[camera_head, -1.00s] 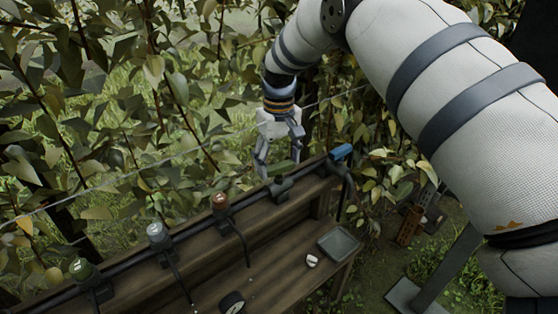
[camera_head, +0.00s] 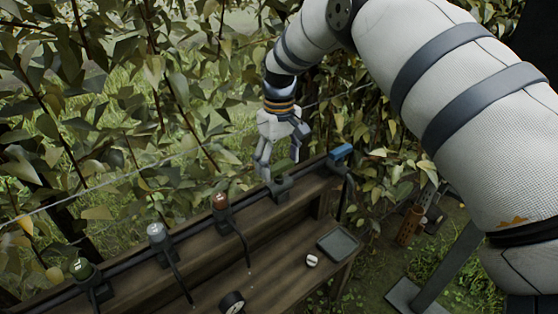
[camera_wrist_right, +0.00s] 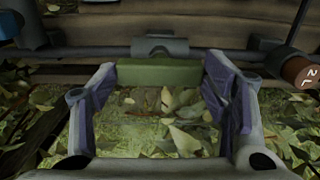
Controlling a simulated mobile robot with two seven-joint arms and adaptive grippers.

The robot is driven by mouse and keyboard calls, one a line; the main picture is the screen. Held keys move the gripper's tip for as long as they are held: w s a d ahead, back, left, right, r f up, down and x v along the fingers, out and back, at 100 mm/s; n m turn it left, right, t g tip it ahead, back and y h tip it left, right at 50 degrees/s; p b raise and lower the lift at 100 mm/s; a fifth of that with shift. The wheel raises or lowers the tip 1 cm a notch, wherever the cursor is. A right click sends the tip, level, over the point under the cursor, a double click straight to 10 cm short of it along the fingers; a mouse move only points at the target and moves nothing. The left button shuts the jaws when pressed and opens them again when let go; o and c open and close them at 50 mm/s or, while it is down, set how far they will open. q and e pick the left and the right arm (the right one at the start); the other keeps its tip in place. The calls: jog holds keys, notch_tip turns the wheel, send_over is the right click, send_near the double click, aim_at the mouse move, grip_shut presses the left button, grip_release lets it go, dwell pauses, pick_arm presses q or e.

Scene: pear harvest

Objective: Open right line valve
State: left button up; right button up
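A green bar-shaped valve handle (camera_head: 284,167) sits on a dark clamp-like fitting on the pipe along the wooden bench's back edge. In the right wrist view the green handle (camera_wrist_right: 158,72) lies crosswise between the fingertips. My right gripper (camera_head: 279,162) is open and points down at the handle. In the wrist view its two fingers (camera_wrist_right: 160,78) stand on either side of the handle's ends, with narrow gaps; I cannot tell whether either touches. A blue handle (camera_head: 340,152) sits at the pipe's right end. My left gripper is not in view.
Brown (camera_head: 220,201), grey (camera_head: 156,232) and green (camera_head: 82,268) capped fittings stand along the pipe to the left. The bench (camera_head: 275,232) holds a grey tray (camera_head: 338,244), a small white object (camera_head: 312,260) and a round gauge (camera_head: 232,302). Leafy branches and a wire are behind.

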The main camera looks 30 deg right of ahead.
aim_at(279, 165)
jog(key=shift+o, duration=1)
notch_tip(279, 165, up, 12)
